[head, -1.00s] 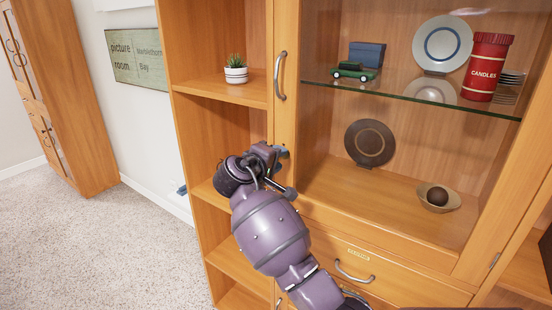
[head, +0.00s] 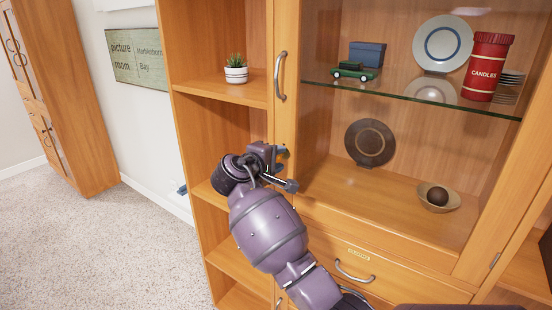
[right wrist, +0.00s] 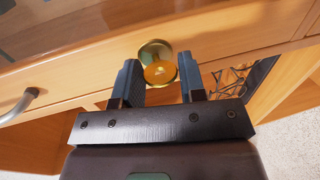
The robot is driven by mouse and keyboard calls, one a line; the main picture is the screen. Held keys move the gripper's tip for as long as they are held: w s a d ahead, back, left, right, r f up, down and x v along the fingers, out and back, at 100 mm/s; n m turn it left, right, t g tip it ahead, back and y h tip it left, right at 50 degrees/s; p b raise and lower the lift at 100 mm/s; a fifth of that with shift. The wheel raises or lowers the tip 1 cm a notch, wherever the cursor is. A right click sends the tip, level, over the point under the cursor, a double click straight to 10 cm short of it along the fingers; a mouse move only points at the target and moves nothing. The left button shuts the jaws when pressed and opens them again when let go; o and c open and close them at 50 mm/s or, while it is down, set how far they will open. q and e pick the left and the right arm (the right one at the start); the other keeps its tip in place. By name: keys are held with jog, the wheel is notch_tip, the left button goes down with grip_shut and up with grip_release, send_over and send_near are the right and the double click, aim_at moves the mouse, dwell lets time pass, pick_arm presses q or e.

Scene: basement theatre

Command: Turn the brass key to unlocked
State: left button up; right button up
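The brass key (right wrist: 160,73) shows in the right wrist view, its rounded bow in front of a round brass lock plate (right wrist: 154,52) on the wooden cabinet. My right gripper (right wrist: 161,77) has its two dark fingers on either side of the bow, their inner faces meeting its left and right edges. It looks shut on the key. In the head view the right gripper (head: 281,158) is at the upright frame left of the glass door (head: 340,120). There my gripper hides the key and lock. My left gripper is not in view.
Behind the glass are a red candle tin (head: 487,68), a green toy car (head: 354,71), plates and a bowl (head: 438,198). A curved door handle (head: 280,76) is above the gripper, a drawer handle (head: 354,272) below. A potted plant (head: 236,70) stands on the left shelf.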

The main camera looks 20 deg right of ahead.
jog(key=o, duration=0.3)
jog(key=shift+o, duration=0.2)
jog(key=b+v, duration=0.1)
jog(key=v, duration=0.6)
jog(key=shift+a, duration=0.2)
jog(key=shift+s+r, duration=0.1)
